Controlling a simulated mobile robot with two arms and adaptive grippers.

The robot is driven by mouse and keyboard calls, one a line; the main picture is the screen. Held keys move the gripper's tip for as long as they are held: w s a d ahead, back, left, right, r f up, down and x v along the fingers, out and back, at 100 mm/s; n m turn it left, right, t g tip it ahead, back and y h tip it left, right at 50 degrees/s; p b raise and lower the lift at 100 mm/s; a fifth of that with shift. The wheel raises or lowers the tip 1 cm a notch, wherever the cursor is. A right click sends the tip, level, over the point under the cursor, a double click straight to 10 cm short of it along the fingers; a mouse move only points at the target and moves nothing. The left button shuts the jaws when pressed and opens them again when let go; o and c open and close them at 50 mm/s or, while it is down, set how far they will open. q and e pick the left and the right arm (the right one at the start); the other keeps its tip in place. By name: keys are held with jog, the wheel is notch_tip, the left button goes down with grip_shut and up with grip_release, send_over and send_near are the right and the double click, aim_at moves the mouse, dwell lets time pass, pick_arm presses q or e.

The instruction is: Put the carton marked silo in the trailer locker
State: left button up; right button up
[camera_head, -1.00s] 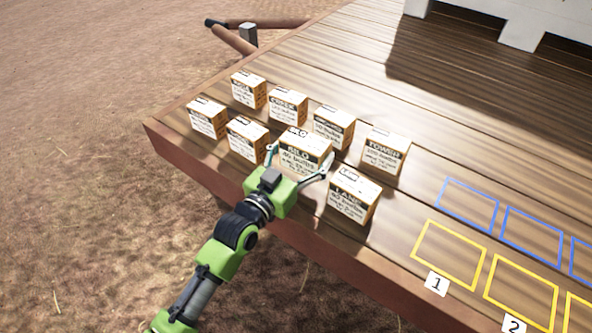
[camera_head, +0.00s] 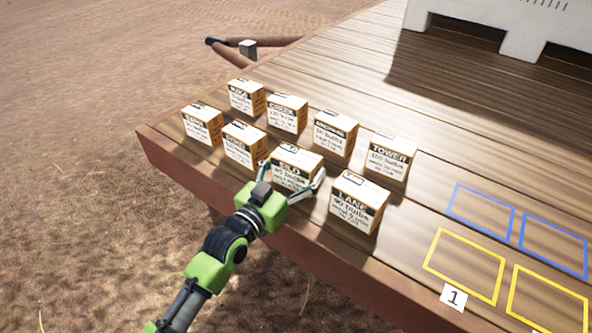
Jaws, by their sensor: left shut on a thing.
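The silo carton (camera_head: 297,170) is a white and tan box with a dark band and printed label, in the front row on the wooden deck. My left gripper (camera_head: 290,184) has a finger on each side of it and is shut on it. The carton looks upright and low, in line with its row; I cannot tell whether its base touches the deck. Its lower front is partly hidden by the gripper. My right gripper is not in view. I cannot identify the trailer locker in this view.
The lane carton (camera_head: 355,205) stands close on the right, the tower carton (camera_head: 390,160) behind it. Several other cartons stand left and behind. Yellow (camera_head: 464,265) and blue outlines mark bare deck (camera_head: 440,130) at right. A white structure (camera_head: 500,28) stands at the back.

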pick_arm(q)
jog(key=shift+r, duration=0.1)
jog(key=o, duration=1.1)
jog(key=shift+s+f, duration=0.1)
jog(key=shift+f, duration=0.1)
jog(key=shift+c, duration=0.2)
jog(key=o, duration=0.4)
jog(key=shift+o, duration=0.2)
